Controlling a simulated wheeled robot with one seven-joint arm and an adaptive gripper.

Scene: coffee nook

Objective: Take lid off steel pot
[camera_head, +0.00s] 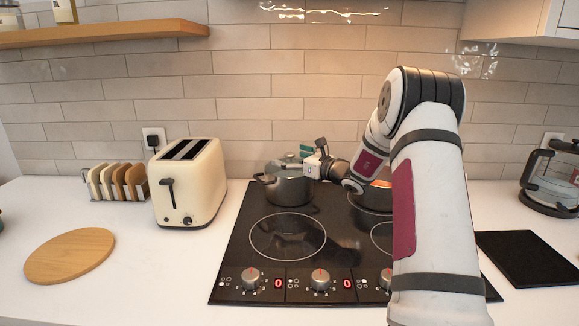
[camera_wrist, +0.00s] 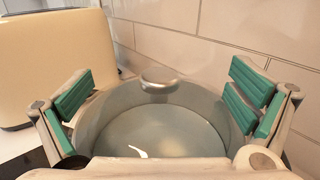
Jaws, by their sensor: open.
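The steel pot (camera_head: 288,188) stands on the back left burner of the cooktop, with side handles. Its glass lid (camera_wrist: 165,130) lies on it, and the lid's rounded metal knob (camera_wrist: 158,78) sticks up in the wrist view. My gripper (camera_head: 304,151) is at the pot's top, reaching in from the right. In the wrist view my gripper (camera_wrist: 160,98) is open, with green finger pads well apart to the left and right of the knob. Neither pad visibly touches the knob. My gripper hides part of the lid in the head view.
A cream toaster (camera_head: 190,185) stands left of the cooktop (camera_head: 325,268). A tiled wall (camera_head: 290,95) is close behind. A round wooden board (camera_head: 69,256) and toast rack (camera_head: 118,184) are farther left.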

